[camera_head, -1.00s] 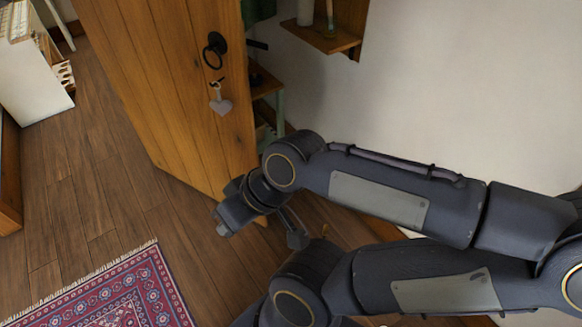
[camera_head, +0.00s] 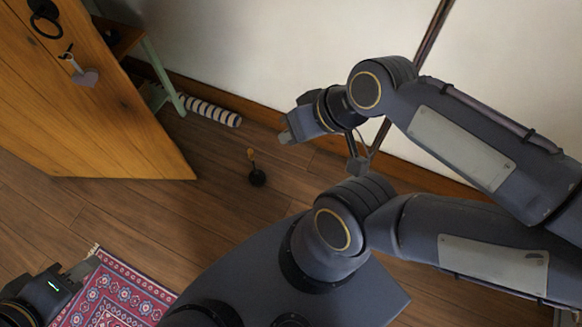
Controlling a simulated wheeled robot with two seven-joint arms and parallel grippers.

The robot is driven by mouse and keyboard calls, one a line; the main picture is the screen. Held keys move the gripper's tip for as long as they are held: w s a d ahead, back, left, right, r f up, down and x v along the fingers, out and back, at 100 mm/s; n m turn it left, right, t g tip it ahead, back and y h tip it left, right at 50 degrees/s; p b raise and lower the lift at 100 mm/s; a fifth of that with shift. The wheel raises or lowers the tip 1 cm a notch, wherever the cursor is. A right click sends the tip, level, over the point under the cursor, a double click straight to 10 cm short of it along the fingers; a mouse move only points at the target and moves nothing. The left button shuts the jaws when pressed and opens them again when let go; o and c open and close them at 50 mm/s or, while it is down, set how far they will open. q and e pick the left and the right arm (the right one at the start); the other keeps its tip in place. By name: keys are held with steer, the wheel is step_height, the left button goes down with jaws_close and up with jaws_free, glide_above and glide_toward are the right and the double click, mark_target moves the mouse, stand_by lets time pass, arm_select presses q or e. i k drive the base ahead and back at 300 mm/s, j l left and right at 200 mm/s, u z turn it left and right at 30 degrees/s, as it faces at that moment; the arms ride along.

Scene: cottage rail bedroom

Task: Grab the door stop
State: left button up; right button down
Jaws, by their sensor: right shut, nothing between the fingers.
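The door stop (camera_head: 257,178) appears to be the small round black object with a short tan upright piece, standing on the wooden floor near the middle of the view. My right gripper (camera_head: 290,129) is above and to the right of it in the picture, apart from it, shut and empty. My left gripper (camera_head: 78,271) shows at the lower left, near the rug and well away from the door stop. Its fingers are seen too poorly to tell whether they are open.
A wooden door (camera_head: 85,120) with a ring handle and hanging heart stands at the left. A striped roll (camera_head: 212,112) lies by the wall near a green-legged stand (camera_head: 165,75). A patterned rug (camera_head: 115,295) is at the lower left. Floor around the door stop is clear.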

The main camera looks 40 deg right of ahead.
mark_target(257, 177)
steer(key=z, duration=0.8)
steer(key=i+j, duration=0.25)
steer(key=j, duration=0.15)
steer(key=i+j+z, duration=0.1)
steer(key=i+j, duration=0.15)
steer(key=i+j+z, duration=0.1)
steer(key=j, duration=0.4)
steer(key=i+j, duration=0.35)
steer(key=j+z, duration=0.05)
steer(key=j, duration=0.05)
